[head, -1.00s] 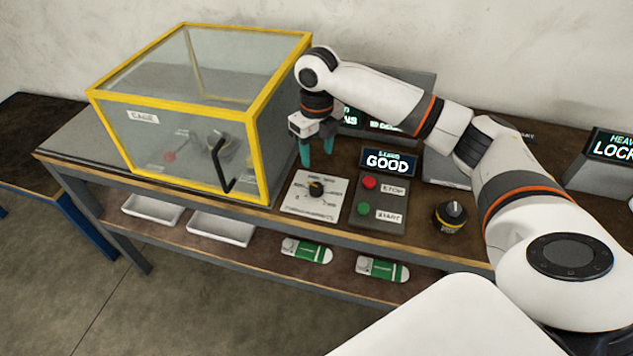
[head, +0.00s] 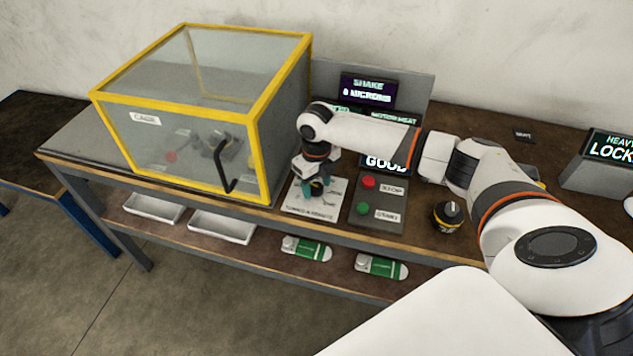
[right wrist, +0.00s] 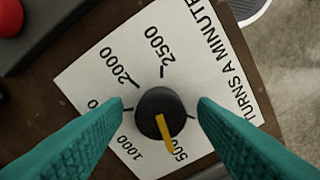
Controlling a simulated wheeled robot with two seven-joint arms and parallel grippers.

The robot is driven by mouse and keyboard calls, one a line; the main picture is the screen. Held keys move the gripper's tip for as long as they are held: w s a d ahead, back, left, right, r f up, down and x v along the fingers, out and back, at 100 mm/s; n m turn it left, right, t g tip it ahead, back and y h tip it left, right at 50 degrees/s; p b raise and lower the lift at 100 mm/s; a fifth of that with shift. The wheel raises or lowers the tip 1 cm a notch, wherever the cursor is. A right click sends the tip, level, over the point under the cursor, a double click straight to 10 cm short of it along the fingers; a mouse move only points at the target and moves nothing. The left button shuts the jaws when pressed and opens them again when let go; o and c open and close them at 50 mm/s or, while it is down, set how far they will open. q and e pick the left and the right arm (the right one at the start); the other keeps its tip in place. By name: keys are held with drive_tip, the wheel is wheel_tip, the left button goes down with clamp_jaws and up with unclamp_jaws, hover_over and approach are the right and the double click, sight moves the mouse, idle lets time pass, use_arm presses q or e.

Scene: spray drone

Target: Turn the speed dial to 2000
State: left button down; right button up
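The speed dial (right wrist: 158,112) is a round black knob with a yellow pointer, set on a white plate (right wrist: 92,62) marked with numbers and "TURNS A MINUTE". In the right wrist view the pointer points down, close to the 500 mark; 2000 and 2500 are at the upper left, and the mark between 1000 and 2000 is partly hidden by a finger. My right gripper (right wrist: 160,104) is open, its teal fingers on either side of the knob with gaps showing. In the head view my right gripper (head: 315,188) is over the dial plate (head: 330,205) and hides the knob. My left gripper is out of view.
A yellow-framed clear cage (head: 180,145) stands just left of the dial. A panel (head: 385,226) with red and green buttons is to the right, and a black knob (head: 449,214) stands beyond it. Screens stand behind. Trays and green-white items lie on the lower shelf.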

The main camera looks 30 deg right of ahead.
drive_tip(key=c, duration=0.9)
drive_tip(key=shift+c, duration=0.2)
